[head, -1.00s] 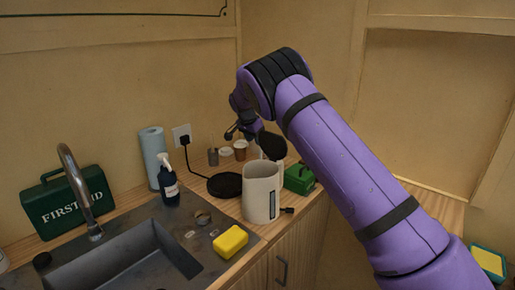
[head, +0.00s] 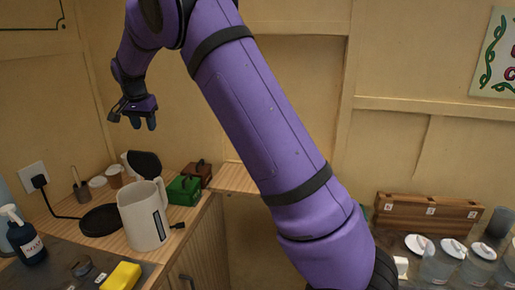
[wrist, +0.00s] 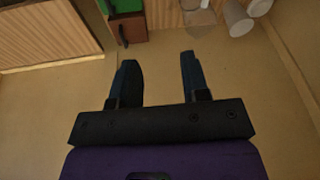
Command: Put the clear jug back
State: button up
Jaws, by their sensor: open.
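I cannot single out the clear jug with certainty. A pale, partly hidden vessel (head: 127,162) stands against the back wall, behind the black lid of the kettle. Several clear vessels with white lids (head: 437,268) stand at the lower right of the head view, cut off by the frame. My gripper (head: 141,122) is raised above the counter, in front of the back wall. In the wrist view its fingers (wrist: 157,80) are spread with nothing between them. Pale vessels (wrist: 238,18) show beyond them at the top right.
A white kettle (head: 143,222) with its lid up stands beside a black round base (head: 101,220). A green box (head: 184,190) and a brown box (head: 198,172) are to its right. A yellow sponge (head: 121,277) lies at the front. A wooden crate (head: 425,214) stands far right.

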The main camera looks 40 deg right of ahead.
jog(key=s+d+r+n+y, duration=0.15)
jog(key=s+r, duration=0.25)
jog(key=s, duration=0.4)
jog(key=s+d+r+n+t, duration=0.15)
jog(key=s+r, duration=0.25)
jog(key=s, duration=0.4)
jog(key=s+d+r+n+y, duration=0.15)
jog(key=s+r, duration=0.25)
jog(key=s, duration=0.4)
jog(key=s+f+n, duration=0.2)
jog(key=s, duration=1)
jog(key=s+f+n+t+h, duration=0.1)
jog(key=s+f+n, duration=0.2)
jog(key=s, duration=1)
jog(key=shift+s+a, duration=0.2)
jog(key=shift+s, duration=0.05)
